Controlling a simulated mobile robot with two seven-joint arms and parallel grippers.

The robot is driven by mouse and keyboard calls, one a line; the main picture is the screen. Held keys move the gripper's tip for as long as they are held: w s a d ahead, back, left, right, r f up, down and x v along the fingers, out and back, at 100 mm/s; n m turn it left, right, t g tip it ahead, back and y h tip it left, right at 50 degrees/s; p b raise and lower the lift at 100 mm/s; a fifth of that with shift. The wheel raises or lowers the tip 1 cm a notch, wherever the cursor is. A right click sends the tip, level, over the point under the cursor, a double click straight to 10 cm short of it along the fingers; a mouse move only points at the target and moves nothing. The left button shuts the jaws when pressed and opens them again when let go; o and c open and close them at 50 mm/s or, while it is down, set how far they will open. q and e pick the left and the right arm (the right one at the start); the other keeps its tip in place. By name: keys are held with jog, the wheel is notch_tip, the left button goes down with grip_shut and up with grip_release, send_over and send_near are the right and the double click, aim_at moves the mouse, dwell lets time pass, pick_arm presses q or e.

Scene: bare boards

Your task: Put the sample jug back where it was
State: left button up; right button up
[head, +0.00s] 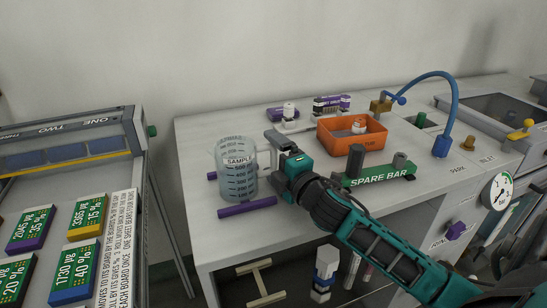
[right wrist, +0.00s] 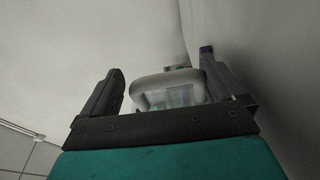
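The sample jug (head: 237,178) is a clear, bluish measuring jug with a SAMPLE label and dark graduations. It stands upright at the left front of the white bench (head: 215,250), between purple bars (head: 247,207). My right gripper (head: 274,152) is at the jug's right side, by its handle. In the right wrist view, my right gripper's fingers (right wrist: 160,85) are wide apart, with a pale rounded loop (right wrist: 167,78), apparently the jug's handle, between or just beyond them. Whether a finger touches it I cannot tell. My left gripper is not in view.
An orange tray (head: 351,141) stands behind my right arm, with a green SPARE BAR block (head: 380,176) in front of it. A blue hose (head: 455,95) arches at the right. A board rack (head: 70,150) stands at the left, across a gap from the bench.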

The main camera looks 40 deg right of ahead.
jog(key=shift+o, duration=0.3)
jog(key=shift+s, duration=0.1)
jog(key=s, duration=1.1)
jog(key=shift+s+a, duration=0.35)
jog(key=shift+s, duration=0.05)
